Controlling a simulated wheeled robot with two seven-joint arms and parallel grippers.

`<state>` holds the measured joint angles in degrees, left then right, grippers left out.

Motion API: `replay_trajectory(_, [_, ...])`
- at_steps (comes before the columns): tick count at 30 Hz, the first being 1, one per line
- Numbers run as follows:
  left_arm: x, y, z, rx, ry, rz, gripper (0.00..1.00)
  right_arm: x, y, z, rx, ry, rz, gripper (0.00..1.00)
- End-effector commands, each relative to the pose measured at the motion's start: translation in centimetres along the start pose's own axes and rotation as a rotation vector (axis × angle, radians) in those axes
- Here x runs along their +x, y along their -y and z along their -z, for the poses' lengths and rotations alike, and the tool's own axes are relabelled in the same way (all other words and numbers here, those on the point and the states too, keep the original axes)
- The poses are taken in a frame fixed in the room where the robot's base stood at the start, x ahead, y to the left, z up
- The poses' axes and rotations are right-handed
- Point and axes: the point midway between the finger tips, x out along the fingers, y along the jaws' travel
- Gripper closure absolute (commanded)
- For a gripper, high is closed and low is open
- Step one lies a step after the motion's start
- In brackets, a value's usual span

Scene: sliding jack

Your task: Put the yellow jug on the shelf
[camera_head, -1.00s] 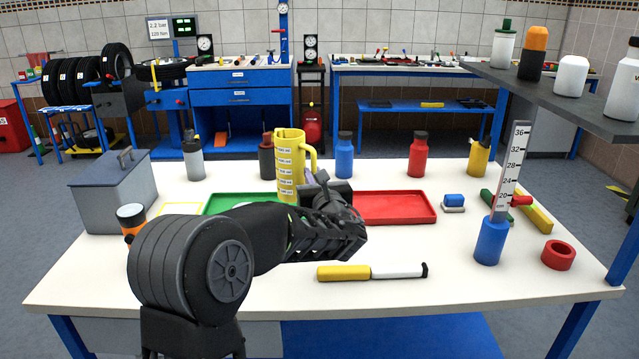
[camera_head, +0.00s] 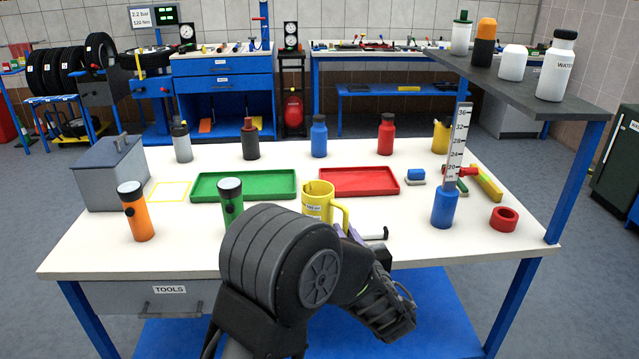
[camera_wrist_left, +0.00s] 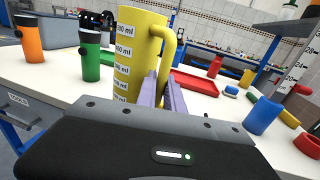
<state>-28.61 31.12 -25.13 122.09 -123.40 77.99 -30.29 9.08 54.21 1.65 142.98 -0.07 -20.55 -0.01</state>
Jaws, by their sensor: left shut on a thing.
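The yellow jug (camera_head: 318,199), with white volume labels, is upright near the front middle of the white table, partly hidden by my left arm in the head view. My left gripper (camera_head: 352,236) is shut on the jug's handle. In the left wrist view the purple fingers (camera_wrist_left: 162,92) close around the lower handle of the jug (camera_wrist_left: 138,55). Whether the jug's base touches the table is hidden. The dark shelf (camera_head: 500,79) stands above the table's right side and bears several bottles in a row. My right gripper is not in view.
Green (camera_head: 243,186) and red trays (camera_head: 359,181) lie mid-table. Orange (camera_head: 136,211) and green flashlights (camera_head: 231,205) stand at front left. A blue post (camera_head: 577,182) supports the shelf.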

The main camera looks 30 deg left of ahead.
Motion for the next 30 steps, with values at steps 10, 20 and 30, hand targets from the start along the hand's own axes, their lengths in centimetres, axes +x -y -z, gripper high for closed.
replay_trajectory(10, [-14.7,1.3,10.5,0.006,0.012,-0.024,1.0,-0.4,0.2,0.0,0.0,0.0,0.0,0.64])
replay_trajectory(20, [-17.8,0.8,10.3,-0.002,0.003,-0.048,1.0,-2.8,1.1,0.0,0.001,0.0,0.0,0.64])
replay_trajectory(30, [-17.8,0.8,10.6,-0.002,-0.001,-0.049,1.0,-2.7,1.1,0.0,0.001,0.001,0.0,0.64])
